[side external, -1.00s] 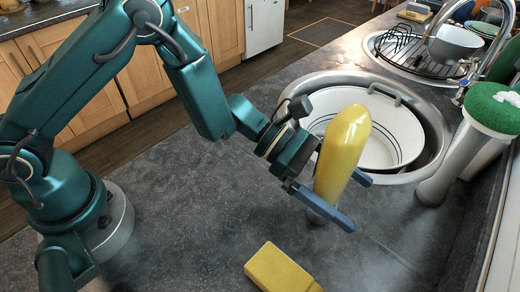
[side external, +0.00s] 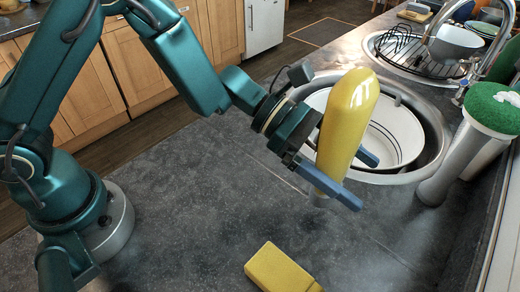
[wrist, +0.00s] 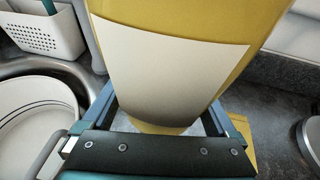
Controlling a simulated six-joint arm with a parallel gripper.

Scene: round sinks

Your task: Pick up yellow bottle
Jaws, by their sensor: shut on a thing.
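The yellow bottle (side external: 350,112) stands nearly upright between the blue fingers of my gripper (side external: 340,172) in the side external view. My gripper is shut on its lower part, and the bottle is held above the grey counter. In the wrist view the bottle (wrist: 240,20) fills the upper middle, with a blank pale label (wrist: 170,70) facing the camera. The gripper's fingers (wrist: 165,115) sit on either side of it. The bottle's top is out of the wrist view.
A round sink with a white basin (side external: 400,135) lies just behind the bottle. A yellow block-like object (side external: 278,268) lies on the counter in front. A grey cylinder with a green top (side external: 492,108) stands at right. A second sink with a rack (side external: 415,60) is farther back.

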